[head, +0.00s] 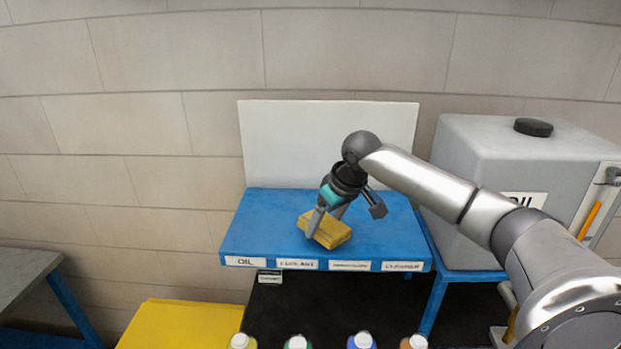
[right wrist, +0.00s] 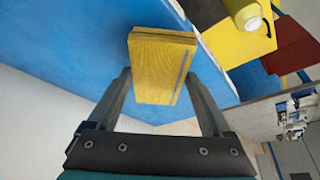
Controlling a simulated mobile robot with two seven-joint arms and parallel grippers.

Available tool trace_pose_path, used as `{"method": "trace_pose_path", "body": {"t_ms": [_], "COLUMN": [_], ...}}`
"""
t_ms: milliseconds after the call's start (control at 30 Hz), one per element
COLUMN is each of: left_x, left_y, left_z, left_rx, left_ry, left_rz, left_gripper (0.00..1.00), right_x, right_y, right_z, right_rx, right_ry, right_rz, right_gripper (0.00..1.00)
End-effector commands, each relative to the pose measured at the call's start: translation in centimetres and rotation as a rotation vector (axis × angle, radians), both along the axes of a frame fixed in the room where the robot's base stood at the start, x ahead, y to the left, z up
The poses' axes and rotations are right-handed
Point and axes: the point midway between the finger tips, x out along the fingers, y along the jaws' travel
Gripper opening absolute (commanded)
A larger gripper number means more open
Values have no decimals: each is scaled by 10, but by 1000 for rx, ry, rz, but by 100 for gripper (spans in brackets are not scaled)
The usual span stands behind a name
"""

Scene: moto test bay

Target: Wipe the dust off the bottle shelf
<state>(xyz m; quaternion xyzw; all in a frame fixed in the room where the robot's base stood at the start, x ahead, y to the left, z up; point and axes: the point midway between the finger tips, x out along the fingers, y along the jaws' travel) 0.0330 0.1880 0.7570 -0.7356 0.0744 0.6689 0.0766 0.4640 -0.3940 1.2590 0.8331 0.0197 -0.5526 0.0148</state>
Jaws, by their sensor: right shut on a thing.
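The blue bottle shelf (head: 385,230) has a row of white labels along its front edge; the left one reads OIL. No bottles stand on it. My right gripper (head: 325,217) is shut on a yellow sponge (head: 332,232), tilted at the middle-left of the shelf. In the right wrist view the sponge (right wrist: 160,65) sits between the two fingers, with the blue shelf surface (right wrist: 60,50) beyond it. I cannot tell whether it touches the shelf. I cannot make out clear dust on the blue surface. My left gripper is not in view.
Several bottles with white caps (head: 298,342) stand below, in front of the shelf. A white panel (head: 300,140) rises behind it. A large grey oil tank (head: 470,190) stands right. A yellow surface (head: 180,325) is at lower left, near a grey table (head: 25,280).

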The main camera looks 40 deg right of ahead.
Motion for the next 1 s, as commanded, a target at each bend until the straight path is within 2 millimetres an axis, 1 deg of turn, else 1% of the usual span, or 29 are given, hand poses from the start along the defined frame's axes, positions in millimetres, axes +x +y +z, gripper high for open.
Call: {"method": "trace_pose_path", "body": {"t_ms": [600,733,1000], "left_x": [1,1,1], "left_y": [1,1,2], "left_z": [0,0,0], "left_rx": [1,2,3], "left_ry": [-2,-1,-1], "left_rz": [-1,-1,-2], "left_gripper": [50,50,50], "right_x": [-4,-5,-5], "right_y": [-18,-19,-19], "right_z": [53,57,57], "right_rx": [0,2,1], "right_ry": [3,5,5], "right_rz": [-14,-14,-15], "right_gripper": [39,39,39]}}
